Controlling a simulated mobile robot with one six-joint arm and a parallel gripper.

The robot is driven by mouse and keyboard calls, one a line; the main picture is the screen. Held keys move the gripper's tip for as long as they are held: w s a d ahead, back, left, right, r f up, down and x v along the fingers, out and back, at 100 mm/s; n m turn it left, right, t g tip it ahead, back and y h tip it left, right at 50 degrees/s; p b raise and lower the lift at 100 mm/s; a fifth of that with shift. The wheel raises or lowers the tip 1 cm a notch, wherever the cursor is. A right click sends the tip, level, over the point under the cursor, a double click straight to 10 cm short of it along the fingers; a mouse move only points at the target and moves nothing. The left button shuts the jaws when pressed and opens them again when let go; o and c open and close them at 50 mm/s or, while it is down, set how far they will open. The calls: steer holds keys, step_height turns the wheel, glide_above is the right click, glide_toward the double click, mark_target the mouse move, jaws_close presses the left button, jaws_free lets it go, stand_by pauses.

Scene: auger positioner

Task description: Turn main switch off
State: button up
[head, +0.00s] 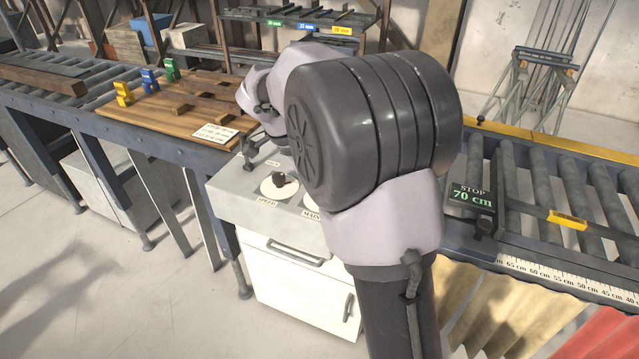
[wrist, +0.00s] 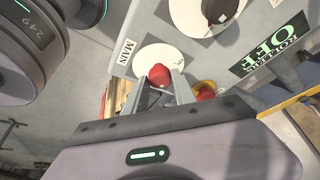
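The main switch is a red knob (wrist: 159,75) on a round white dial (wrist: 150,58) labelled MAIN in the wrist view. My gripper (wrist: 160,82) has its two grey fingers apart, one at each side of the knob. The knob appears between or just beyond the fingertips; I cannot tell whether they touch it. In the head view, the MAIN dial (head: 312,201) shows only at its edge on the grey control box (head: 232,188); my arm hides the knob and my gripper there.
The speed dial (head: 279,186) with a black knob sits left of the main dial. A second red button (wrist: 204,90) on a yellow base is close to my right finger. A ROLLERS OFF sign (wrist: 272,45) is nearby. Roller conveyors flank the box.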

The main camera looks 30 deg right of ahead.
steer(key=o, duration=0.3)
steer(key=p+v, duration=0.7)
steer(key=v, duration=1)
steer(key=shift+a+r, duration=0.1)
steer(key=shift+r, duration=0.1)
steer(key=s+a+f+n+t+y+b, duration=0.2)
steer(key=s+n, duration=0.3)
steer(key=s, duration=0.3)
steer(key=s+a+f+n+t+y+b, duration=0.2)
steer(key=s+a+f+n, duration=0.2)
steer(key=s, duration=0.4)
steer(key=s+a+f+n+t+y+b, duration=0.2)
steer(key=s+a+f+n, duration=0.1)
steer(key=s+n, duration=0.3)
steer(key=shift+s+a+f, duration=0.2)
steer(key=shift+s+a, duration=0.2)
steer(key=shift+s, duration=0.05)
steer(key=shift+s+a+f, duration=0.2)
steer(key=shift+s+a, duration=0.15)
steer(key=shift+s, duration=0.15)
